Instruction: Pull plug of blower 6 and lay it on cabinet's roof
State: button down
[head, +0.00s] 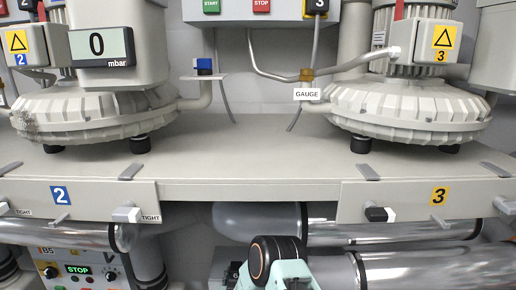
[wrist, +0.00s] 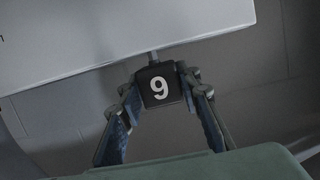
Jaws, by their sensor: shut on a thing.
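In the wrist view my gripper (wrist: 162,92) has its two blue-padded fingers on either side of a black plug (wrist: 159,86). It is shut on this plug. The plug's white digit reads as 9 here, which could be a 6 upside down. A short grey stem or cable leaves the plug's far side towards a large pale surface (wrist: 110,38). I cannot tell whether the plug is seated in anything. In the head view only my arm shows, low in the middle; my gripper and the plug are hidden.
Blower 2 (head: 85,118) and blower 3 (head: 405,110) stand on a grey shelf (head: 245,160). Silver pipes (head: 430,268) run below it. A control box with a STOP display (head: 78,269) is at lower left. A dark-marked grey box (head: 222,270) sits beside my arm.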

jog(key=shift+f+b, duration=0.55)
jog(key=shift+f, duration=0.1)
dwell(0.5)
jog(key=c, duration=1.4)
grip_release()
jog(key=shift+o, duration=0.2)
jog(key=f+v, duration=0.1)
jog(key=v, duration=1.8)
jog(key=shift+s+f, duration=0.3)
jog(key=shift+s, duration=0.35)
